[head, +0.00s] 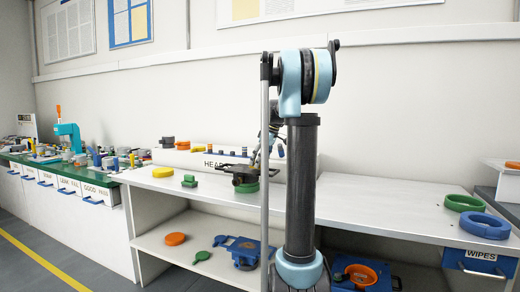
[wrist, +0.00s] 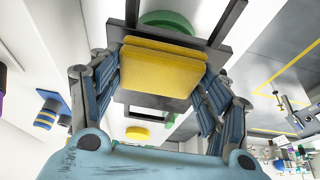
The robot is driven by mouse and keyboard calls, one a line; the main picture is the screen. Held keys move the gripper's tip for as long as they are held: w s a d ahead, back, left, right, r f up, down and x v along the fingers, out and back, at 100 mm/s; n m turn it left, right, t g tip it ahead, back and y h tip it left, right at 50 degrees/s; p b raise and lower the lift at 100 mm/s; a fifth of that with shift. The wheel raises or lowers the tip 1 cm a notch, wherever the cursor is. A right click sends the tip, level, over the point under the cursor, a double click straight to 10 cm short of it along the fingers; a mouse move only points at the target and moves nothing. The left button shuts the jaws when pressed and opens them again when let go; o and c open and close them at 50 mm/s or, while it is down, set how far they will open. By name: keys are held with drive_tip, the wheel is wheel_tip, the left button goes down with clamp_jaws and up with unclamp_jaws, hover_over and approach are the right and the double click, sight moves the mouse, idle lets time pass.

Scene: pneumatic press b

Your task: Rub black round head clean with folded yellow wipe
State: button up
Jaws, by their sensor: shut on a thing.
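The folded yellow wipe (wrist: 162,68) is a thick flat pad between the fingers of my gripper (wrist: 160,85) in the wrist view. My gripper is shut on it. The wipe lies in front of a dark frame-like plate (wrist: 124,97) and hides its middle; I cannot tell whether they touch. A green round piece (wrist: 168,20) shows just beyond the plate. In the head view the dark plate (head: 240,170) sits above a green round piece (head: 246,187) on the bench, and my arm partly covers this area. I cannot make out the black round head for sure.
A rack labelled HEAD (head: 212,163), its label partly covered, holds several small banded heads behind the plate. The white bench top (head: 385,210) is clear right of my arm, before a blue ring (head: 484,226).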

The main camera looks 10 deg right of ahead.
drive_tip(key=r, duration=0.1)
drive_tip(key=a+r, duration=0.1)
drive_tip(key=r, duration=0.1)
drive_tip(key=shift+d+r, duration=0.15)
drive_tip(key=shift+r, duration=1.8)
drive_tip(key=shift+s, duration=0.15)
